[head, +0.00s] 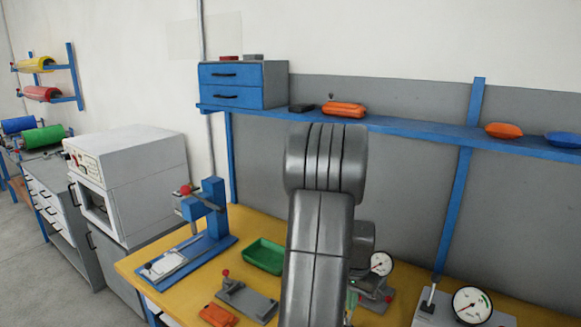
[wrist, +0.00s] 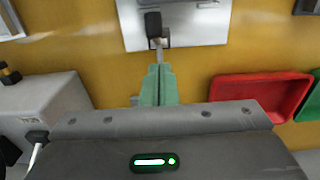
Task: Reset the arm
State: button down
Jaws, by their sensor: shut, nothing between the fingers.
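My gripper (wrist: 159,72) shows in the wrist view with its two green fingers together and nothing between them. Its tips point at a black-knobbed lever (wrist: 153,25) on a pale metal plate (wrist: 190,25). I cannot tell whether the tips touch the lever.
A yellow bench (head: 240,225) carries a blue press (head: 208,215), a green tray (head: 264,255), a grey lever fixture (head: 245,300) and a dial gauge (head: 381,263). A blue shelf (head: 420,128) runs behind. A red tray (wrist: 258,98) lies right of the fingers.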

jog(key=shift+s+a+r, duration=0.1)
jog(key=shift+a, duration=0.05)
jog(key=shift+s+a+r, duration=0.3)
jog(key=shift+s+r, duration=0.05)
jog(key=shift+s, duration=0.1)
notch_tip(320, 180, up, 7)
jog(key=p, duration=0.5)
notch_tip(320, 180, down, 8)
jog(key=b, duration=0.5)
jog(key=shift+f+b, duration=0.2)
jog(key=shift+b, duration=0.2)
jog(key=shift+w+d+r+p, duration=0.35)
jog(key=shift+w+d+p, duration=0.1)
jog(key=shift+w, duration=0.1)
jog(key=shift+s+a+r, duration=0.4)
jog(key=shift+s+a, duration=0.4)
jog(key=shift+s, duration=0.3)
